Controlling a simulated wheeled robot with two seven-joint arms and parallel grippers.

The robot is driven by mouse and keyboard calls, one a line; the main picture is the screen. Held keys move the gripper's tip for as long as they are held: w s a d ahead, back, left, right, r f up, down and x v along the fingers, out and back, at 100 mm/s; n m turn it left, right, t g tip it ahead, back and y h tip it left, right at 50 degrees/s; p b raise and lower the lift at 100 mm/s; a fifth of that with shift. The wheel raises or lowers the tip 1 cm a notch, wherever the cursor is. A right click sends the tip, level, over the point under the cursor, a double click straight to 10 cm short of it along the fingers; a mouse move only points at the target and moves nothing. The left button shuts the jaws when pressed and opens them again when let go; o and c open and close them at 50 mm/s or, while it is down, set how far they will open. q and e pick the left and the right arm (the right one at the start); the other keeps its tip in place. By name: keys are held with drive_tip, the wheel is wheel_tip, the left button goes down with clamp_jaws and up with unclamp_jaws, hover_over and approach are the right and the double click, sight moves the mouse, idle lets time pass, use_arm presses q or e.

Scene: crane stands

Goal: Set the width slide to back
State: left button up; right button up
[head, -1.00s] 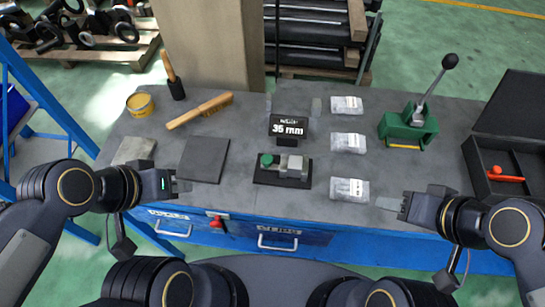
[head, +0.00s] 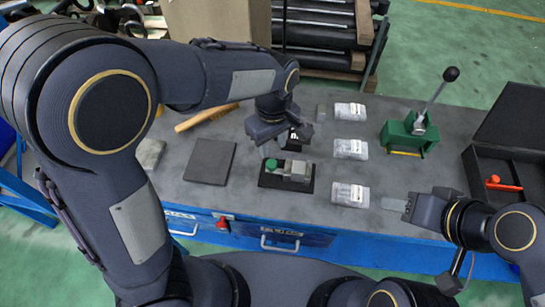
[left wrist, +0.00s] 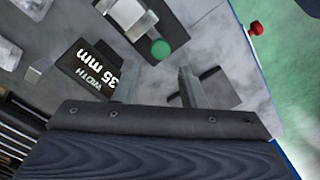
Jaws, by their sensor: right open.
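The width slide fixture is a dark base plate (head: 287,185) with a metal block (head: 298,171) and a green knob (head: 270,164) at its left. The black display (left wrist: 90,70) reads "WIDTH 35 mm" in the left wrist view; in the head view my left gripper partly covers it. My left gripper (head: 287,143) hangs above and just behind the fixture. Its fingers (left wrist: 160,87) are apart with nothing between them, and the green knob (left wrist: 160,48) shows beyond them, untouched. My right gripper (head: 394,205) is open and empty near the bench's front edge.
Several clear packets (head: 350,149) lie right of the fixture. A green lever press (head: 409,137) stands further right, beside an open black case (head: 487,195) with a red-orange tool (head: 503,185). A dark mat (head: 210,162) lies left. A brush (head: 206,117) is partly hidden by my arm.

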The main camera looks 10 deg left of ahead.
sight(272, 163)
use_arm(q)
wheel_tip(272, 163, down, 7)
drive_tip(key=shift+f, duration=0.2)
idle(0.3)
drive_tip(key=shift+a, duration=0.1)
clamp_jaws()
